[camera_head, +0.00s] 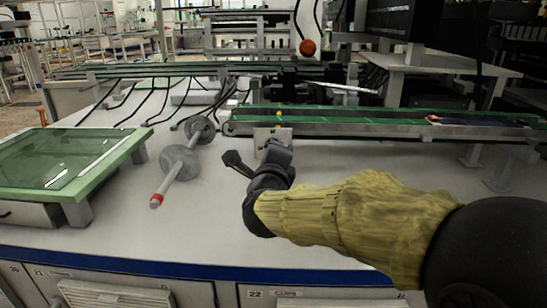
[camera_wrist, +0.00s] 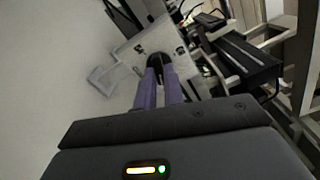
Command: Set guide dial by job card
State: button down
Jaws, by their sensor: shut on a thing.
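The guide dial looks to be a dark round knob (camera_wrist: 157,60) on a pale plate (camera_wrist: 150,38) in the wrist view. My gripper (camera_wrist: 159,68) has its two purple fingers shut on the knob, one on each side. Its pointer and any scale marks cannot be read. In the head view the pale plate (camera_head: 266,132) stands upright at the near side of the green conveyor rail, and my gripper (camera_head: 276,144) reaches it from the front, hiding the knob. I cannot make out a job card in either view.
A long green conveyor rail (camera_head: 350,122) runs behind the plate. A grey roller with discs (camera_head: 181,162) lies left of my gripper. A green-framed glass panel (camera_head: 60,160) is at the far left. Cables lie behind. The white bench (camera_head: 130,225) is clear in front.

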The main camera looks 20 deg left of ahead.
jog(key=shift+f, duration=0.1)
jog(key=c, duration=1.5)
grip_release()
jog(key=p+v, duration=0.5)
jog(key=v, duration=1.2)
jog(key=shift+s, duration=0.25)
jog(key=shift+a, duration=0.1)
